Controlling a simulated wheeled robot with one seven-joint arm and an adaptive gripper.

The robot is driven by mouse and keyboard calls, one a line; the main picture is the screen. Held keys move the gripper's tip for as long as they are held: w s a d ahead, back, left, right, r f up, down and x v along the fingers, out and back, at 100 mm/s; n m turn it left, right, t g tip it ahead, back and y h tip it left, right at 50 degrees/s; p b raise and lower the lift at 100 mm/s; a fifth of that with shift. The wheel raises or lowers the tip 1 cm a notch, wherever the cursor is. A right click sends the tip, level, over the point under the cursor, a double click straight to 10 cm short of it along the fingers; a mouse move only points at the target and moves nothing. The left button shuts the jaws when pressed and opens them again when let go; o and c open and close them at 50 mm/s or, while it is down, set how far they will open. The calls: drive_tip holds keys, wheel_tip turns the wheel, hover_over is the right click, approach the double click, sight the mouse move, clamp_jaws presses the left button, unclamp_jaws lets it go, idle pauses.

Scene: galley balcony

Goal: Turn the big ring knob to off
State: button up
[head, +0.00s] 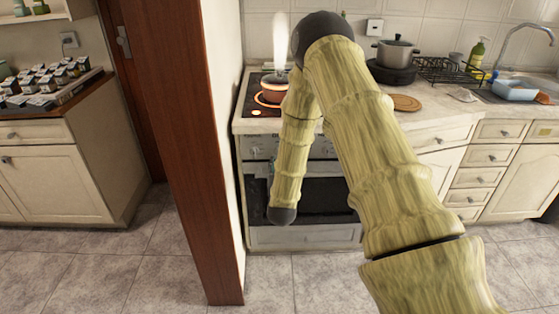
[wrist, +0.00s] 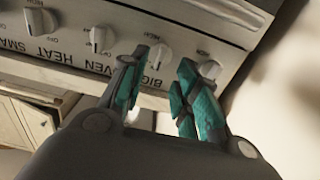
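The stove (head: 300,205) stands behind my arm in the head view, with its knob panel (head: 262,147) partly covered by the arm. In the wrist view the panel (wrist: 75,50) runs slanted across the top, with several white knobs in a row. The white knob by the word BIG (wrist: 158,55) is between my two fingertips. My gripper (wrist: 163,62) is open, one teal-padded finger on each side of this knob; contact cannot be told. The fingers hide part of the lettering.
A knob (wrist: 210,70) is close beside my right finger, and another knob (wrist: 98,37) lies left of my left finger. A steaming pot (head: 273,88) sits on a glowing burner. A brown wall edge (head: 205,150) stands close left of the stove. The tiled floor (head: 130,265) in front is clear.

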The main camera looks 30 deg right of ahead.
drive_tip(key=v, duration=0.6)
drive_tip(key=shift+s, duration=0.2)
drive_tip(key=shift+a+f, duration=0.1)
